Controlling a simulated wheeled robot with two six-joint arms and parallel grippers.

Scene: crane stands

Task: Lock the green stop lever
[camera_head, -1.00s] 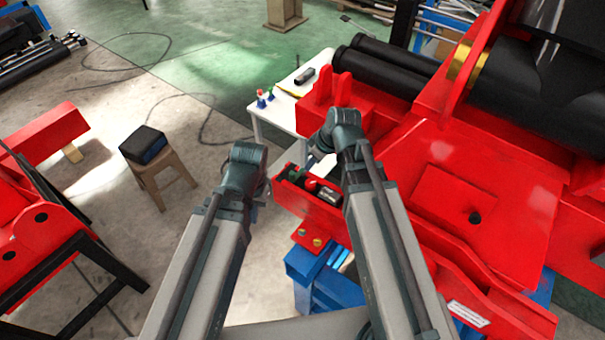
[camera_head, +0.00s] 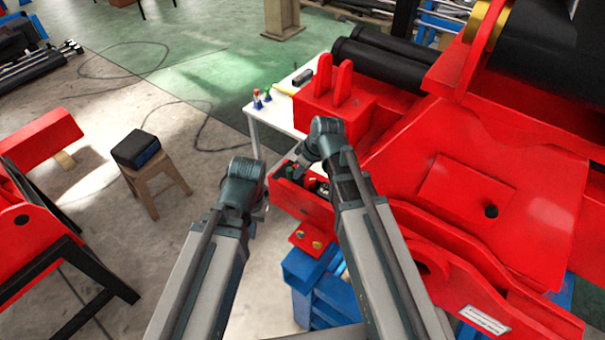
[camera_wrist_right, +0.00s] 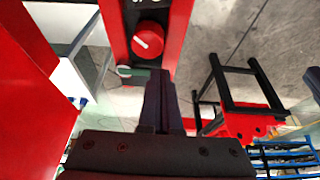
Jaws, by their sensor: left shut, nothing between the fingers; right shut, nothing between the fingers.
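The green stop lever (camera_wrist_right: 135,72) shows in the right wrist view as a small dark green bar at the edge of a red control box (camera_wrist_right: 181,35). A round red knob (camera_wrist_right: 149,40) with a white mark sits just beyond it. My right gripper (camera_wrist_right: 158,74) is shut and empty, its fingertips right beside the lever; I cannot tell if they touch. In the head view the control box (camera_head: 303,202) is partly hidden by my right arm. My left gripper (camera_head: 261,211) is left of the box, shut and empty, its fingers mostly hidden by its wrist.
A white table (camera_head: 268,112) with small coloured items stands behind the box. A large red crane body (camera_head: 450,200) fills the right. A wooden stool (camera_head: 155,185) with a black box (camera_head: 136,148) stands left. Blue supports (camera_head: 315,280) stand below. Open floor lies left.

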